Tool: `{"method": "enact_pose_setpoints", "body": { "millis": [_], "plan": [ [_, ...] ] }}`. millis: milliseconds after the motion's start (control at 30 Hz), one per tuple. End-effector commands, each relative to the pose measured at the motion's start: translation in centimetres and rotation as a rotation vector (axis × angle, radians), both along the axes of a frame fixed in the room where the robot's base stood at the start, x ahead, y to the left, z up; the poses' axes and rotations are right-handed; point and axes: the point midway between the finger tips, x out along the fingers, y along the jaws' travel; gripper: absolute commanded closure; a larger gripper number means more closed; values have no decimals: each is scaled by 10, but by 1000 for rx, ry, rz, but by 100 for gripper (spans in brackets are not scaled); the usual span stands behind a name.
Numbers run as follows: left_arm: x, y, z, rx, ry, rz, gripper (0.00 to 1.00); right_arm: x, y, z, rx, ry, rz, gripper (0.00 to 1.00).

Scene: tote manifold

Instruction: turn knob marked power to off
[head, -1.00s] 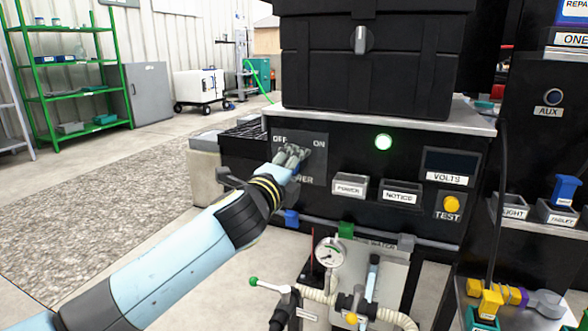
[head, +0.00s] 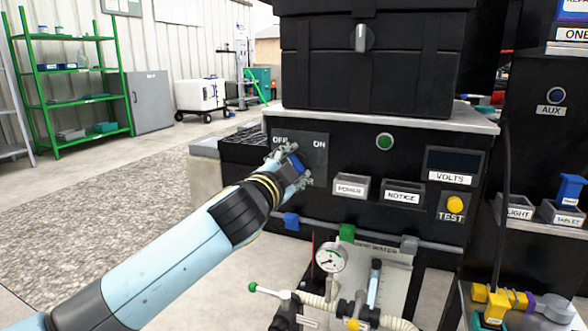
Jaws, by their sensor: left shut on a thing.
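The power knob's dark panel (head: 316,158) is on the front of the black cabinet, with OFF at its upper left and ON at its upper right. My left gripper (head: 290,163) is at this panel, shut on the knob. The gripper covers the knob, so its pointer cannot be seen, and the POWER word below is hidden. The round green indicator light (head: 384,142) to the right of the panel is dark. My right gripper is not in view.
A black case (head: 365,65) with a grey knob stands on the cabinet. Small bins labelled POWER (head: 350,187) and NOTICE (head: 402,194) and a yellow TEST button (head: 455,204) are to the right. A gauge (head: 331,258) and hoses stand below.

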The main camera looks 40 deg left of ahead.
Motion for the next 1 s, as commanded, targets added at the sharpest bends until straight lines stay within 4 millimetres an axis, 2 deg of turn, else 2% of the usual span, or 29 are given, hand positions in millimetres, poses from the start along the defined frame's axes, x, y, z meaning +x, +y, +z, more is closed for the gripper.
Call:
{"method": "enact_pose_setpoints", "body": {
  "millis": [333,800,833,1000],
  "plan": [
    [-1,1,-3,-103,-19,2,88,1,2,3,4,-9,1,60],
    [-1,1,-3,-115,-22,2,88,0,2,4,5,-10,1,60],
    [-1,1,-3,-115,-21,3,52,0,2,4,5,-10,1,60],
    [0,0,-2,-114,-23,2,33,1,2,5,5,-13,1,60]
  ]
}}
